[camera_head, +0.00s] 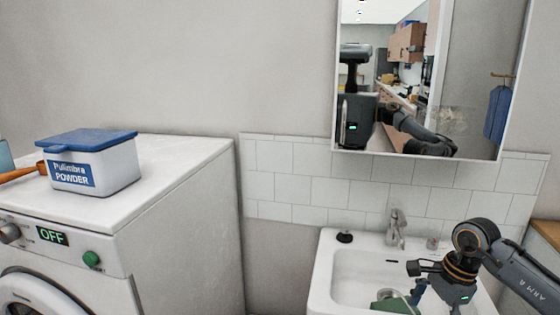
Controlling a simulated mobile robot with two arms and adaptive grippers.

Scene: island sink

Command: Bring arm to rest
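My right arm comes in from the right edge and bends down over the white sink (350,272). My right gripper (438,292) is over the right part of the basin. Its fingers are not clearly visible, so I cannot tell whether it is open or shut. A green object (394,306) lies low in the basin, cut off by the bottom edge. A small blue-teal piece (418,291) shows beside the gripper; I cannot tell whether they touch. My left gripper is not in view.
A metal faucet (396,229) stands at the sink's back, close to my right arm. A mirror cabinet (424,75) hangs above, reflecting me. At left, a washing machine (185,165) carries a blue-lidded powder box (88,165). A wooden counter edge (547,232) is at right.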

